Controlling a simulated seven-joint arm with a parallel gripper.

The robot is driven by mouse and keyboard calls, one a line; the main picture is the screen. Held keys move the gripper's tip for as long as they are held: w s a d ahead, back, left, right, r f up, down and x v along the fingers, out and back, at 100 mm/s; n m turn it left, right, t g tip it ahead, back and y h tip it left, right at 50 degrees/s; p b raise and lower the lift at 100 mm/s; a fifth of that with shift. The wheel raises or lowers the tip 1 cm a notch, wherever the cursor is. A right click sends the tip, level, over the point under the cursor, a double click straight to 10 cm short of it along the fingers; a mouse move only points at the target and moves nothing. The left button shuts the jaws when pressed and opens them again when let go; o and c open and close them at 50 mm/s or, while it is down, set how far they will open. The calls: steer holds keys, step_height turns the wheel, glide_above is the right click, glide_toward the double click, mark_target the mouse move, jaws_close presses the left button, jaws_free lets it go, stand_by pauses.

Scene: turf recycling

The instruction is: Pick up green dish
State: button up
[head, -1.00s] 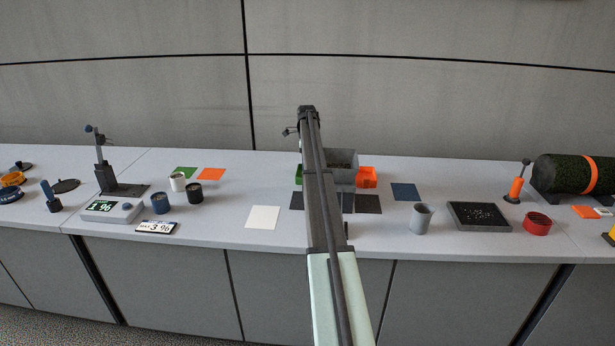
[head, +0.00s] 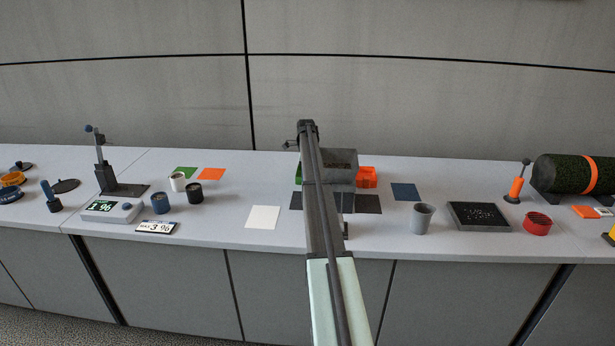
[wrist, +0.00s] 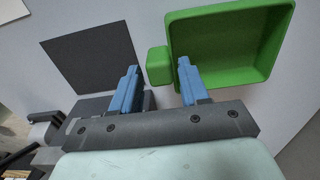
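The green dish (wrist: 222,48) is a shallow open tray in the upper right of the wrist view, with a small green block-like tab (wrist: 158,66) on its left side. In the head view only a sliver of the green dish (head: 298,175) shows left of my arm; the arm hides the rest. My gripper (wrist: 158,67) is open, with its two blue fingers apart. In the wrist view the tab appears between the fingertips, and no finger is closed on it. Whether the fingers are level with the tab or above it, I cannot tell.
A grey bin (head: 342,166) and orange trays (head: 367,177) stand right of my arm. A dark square mat (wrist: 95,57) lies left of the dish in the wrist view. A grey cup (head: 422,218) and black tray (head: 479,216) are further right. A white sheet (head: 263,217) lies left.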

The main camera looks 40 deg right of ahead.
jaws_close()
steer(key=shift+r, duration=0.1)
stand_by(0.4)
